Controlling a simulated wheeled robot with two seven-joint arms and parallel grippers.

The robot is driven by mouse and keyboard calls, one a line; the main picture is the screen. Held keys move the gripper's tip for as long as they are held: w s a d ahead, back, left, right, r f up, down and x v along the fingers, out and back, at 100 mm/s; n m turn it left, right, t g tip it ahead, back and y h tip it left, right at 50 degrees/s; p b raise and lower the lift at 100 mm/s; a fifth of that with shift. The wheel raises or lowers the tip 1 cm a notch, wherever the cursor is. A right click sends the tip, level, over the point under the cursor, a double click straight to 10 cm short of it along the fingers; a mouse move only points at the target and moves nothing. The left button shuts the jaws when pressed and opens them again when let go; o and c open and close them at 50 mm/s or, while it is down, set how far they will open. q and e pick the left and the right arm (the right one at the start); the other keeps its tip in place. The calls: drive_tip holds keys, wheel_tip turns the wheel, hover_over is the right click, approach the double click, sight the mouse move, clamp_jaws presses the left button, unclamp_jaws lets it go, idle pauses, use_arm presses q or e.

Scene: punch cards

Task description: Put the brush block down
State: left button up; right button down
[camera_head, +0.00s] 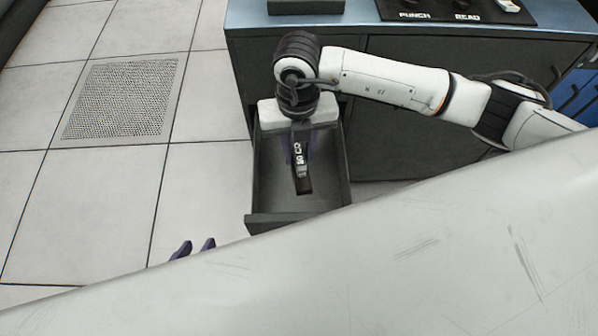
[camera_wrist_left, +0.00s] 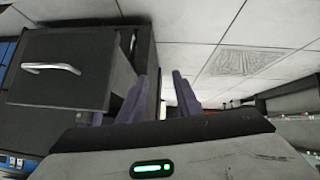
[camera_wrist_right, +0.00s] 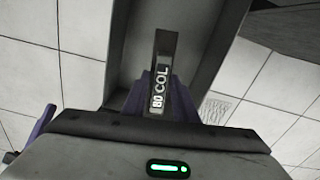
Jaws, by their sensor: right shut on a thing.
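The brush block (camera_head: 301,171) is a long dark block with white lettering. In the right wrist view the block (camera_wrist_right: 164,70) reads "80 COL". My right gripper (camera_head: 301,148) is shut on it, with purple fingers (camera_wrist_right: 160,98) on either side, and holds it over the open drawer (camera_head: 262,222). I cannot tell whether the block touches the drawer floor. My left gripper (camera_head: 193,249) is outside the drawer, partly hidden by a large white surface. The left wrist view shows its fingers (camera_wrist_left: 160,98) apart with nothing between them.
The dark cabinet (camera_head: 420,130) stands behind the drawer, with a blue-edged top holding a black panel marked PUNCH and READ. The drawer's front with its silver handle (camera_wrist_left: 52,68) shows in the left wrist view. Tiled floor with a perforated grate (camera_head: 122,98) is clear at left.

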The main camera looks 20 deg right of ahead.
drive_tip(key=shift+d+f+m, duration=0.15)
drive_tip(key=shift+f+m, duration=0.45)
drive_tip(key=shift+f, duration=0.05)
wheel_tip(320, 180, down, 5)
drive_tip(key=shift+r+b, duration=0.1)
drive_tip(key=shift+b, duration=0.75)
use_arm(q)
drive_tip(key=shift+w+d+f+m+g+h+b, duration=0.15)
drive_tip(key=shift+w+d+f+m+g+b, duration=0.1)
drive_tip(key=shift+d+f+g+b, duration=0.3)
drive_tip(key=shift+w+d+f+m+g+h+b, duration=0.15)
drive_tip(key=shift+d+f+m+b, duration=0.2)
drive_tip(key=shift+f, duration=0.35)
use_arm(e)
drive_tip(key=shift+f, duration=2.6)
drive_tip(key=shift+f, duration=0.1)
drive_tip(key=shift+f, duration=0.15)
drive_tip(key=c, duration=1.4)
unclamp_jaws()
use_arm(q)
drive_tip(key=shift+d, duration=0.1)
